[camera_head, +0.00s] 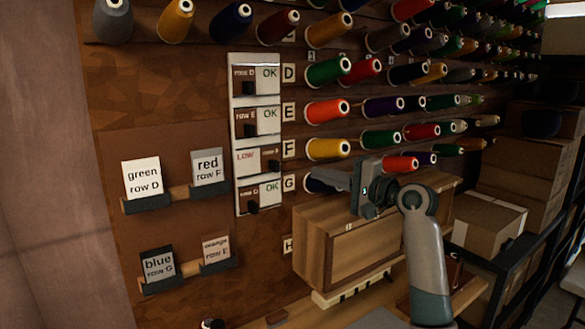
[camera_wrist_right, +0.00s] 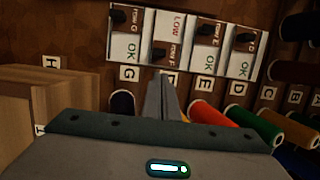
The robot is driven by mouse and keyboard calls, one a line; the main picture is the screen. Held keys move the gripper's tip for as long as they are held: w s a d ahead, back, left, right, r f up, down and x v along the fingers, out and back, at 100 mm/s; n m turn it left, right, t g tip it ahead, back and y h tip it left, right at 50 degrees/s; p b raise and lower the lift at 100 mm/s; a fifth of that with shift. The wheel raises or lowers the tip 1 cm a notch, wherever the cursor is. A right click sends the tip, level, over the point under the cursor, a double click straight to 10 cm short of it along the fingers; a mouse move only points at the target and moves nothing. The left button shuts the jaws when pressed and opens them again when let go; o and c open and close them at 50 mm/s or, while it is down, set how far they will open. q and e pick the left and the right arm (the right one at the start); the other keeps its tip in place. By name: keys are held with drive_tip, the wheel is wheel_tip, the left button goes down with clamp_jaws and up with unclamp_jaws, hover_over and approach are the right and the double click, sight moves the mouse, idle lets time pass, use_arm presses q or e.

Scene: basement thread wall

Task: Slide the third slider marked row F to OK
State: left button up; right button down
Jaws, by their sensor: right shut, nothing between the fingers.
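The slider panel (camera_head: 233,140) is a white upright strip on the brown wall with several stacked sliders. The third one, row F (camera_head: 252,160), shows red LOW on its left, and its dark knob (camera_head: 274,165) is at the right end. In the right wrist view the row F slider (camera_wrist_right: 170,28) also reads LOW, with its knob (camera_wrist_right: 158,52) at the lower end. The sliders for rows D, E and G show green OK. My right gripper (camera_head: 312,180) is shut and empty, pointing left toward the panel, apart from it. Its fingers (camera_wrist_right: 163,85) point up toward row F. My left gripper is out of view.
Rows of colored thread spools (camera_head: 328,150) stick out of the wall right of the panel. A wooden box (camera_head: 335,240) stands below my right gripper. Label cards (camera_head: 142,178) sit on small holders left of the panel. Cardboard boxes (camera_head: 488,222) are at the right.

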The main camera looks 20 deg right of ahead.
drive_tip(key=shift+w, duration=0.1)
drive_tip(key=p, duration=0.4)
approach(274, 160)
drive_tip(key=w+f, duration=0.1)
drive_tip(key=w, duration=0.3)
drive_tip(key=shift+x, duration=0.8)
drive_tip(key=shift+a+f, duration=0.1)
drive_tip(key=shift+f, duration=0.05)
